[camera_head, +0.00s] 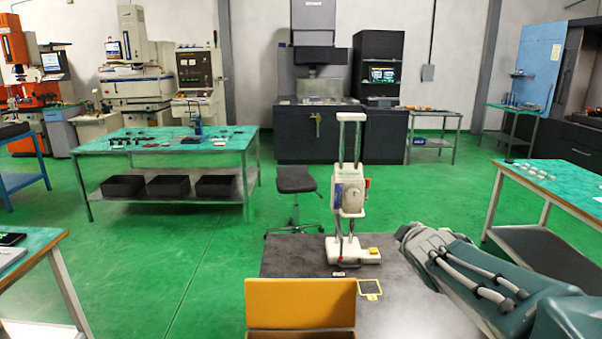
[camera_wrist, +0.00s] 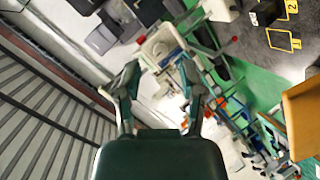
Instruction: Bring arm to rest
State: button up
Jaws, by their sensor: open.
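My gripper (camera_wrist: 160,75) shows in the wrist view with its two dark green fingers spread apart and nothing between them. The wrist view is strongly tilted, with wall and ceiling panels at the left and the room at the right. In the head view my arm (camera_head: 470,270) reaches in from the lower right, with hoses along its links, beside the right edge of the grey table (camera_head: 420,315). I cannot make out the gripper fingers in the head view. No held thing shows in either view.
A white upright device (camera_head: 350,195) stands on the grey table, left of my arm. An orange box (camera_head: 300,300) is at its front, near a yellow-framed marker (camera_head: 370,288). A stool (camera_head: 296,180) stands behind. A green-topped table (camera_head: 560,180) is at the right. Green floor lies open at left.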

jog(key=s+a+f+m+g, duration=0.2)
jog(key=s+f+m, duration=0.1)
jog(key=s, duration=0.6)
jog(key=s+a+f+m+g+y, duration=0.1)
jog(key=s+a+f+m+g, duration=0.1)
jog(key=s, duration=0.8)
jog(key=s+a+f+m+g, duration=0.2)
jog(key=s+f+m+g, duration=0.1)
jog(key=s, duration=0.6)
jog(key=shift+s+a+f+m+g+y, duration=0.3)
jog(key=shift+s+f+m+g, duration=0.15)
jog(key=shift+m, duration=0.65)
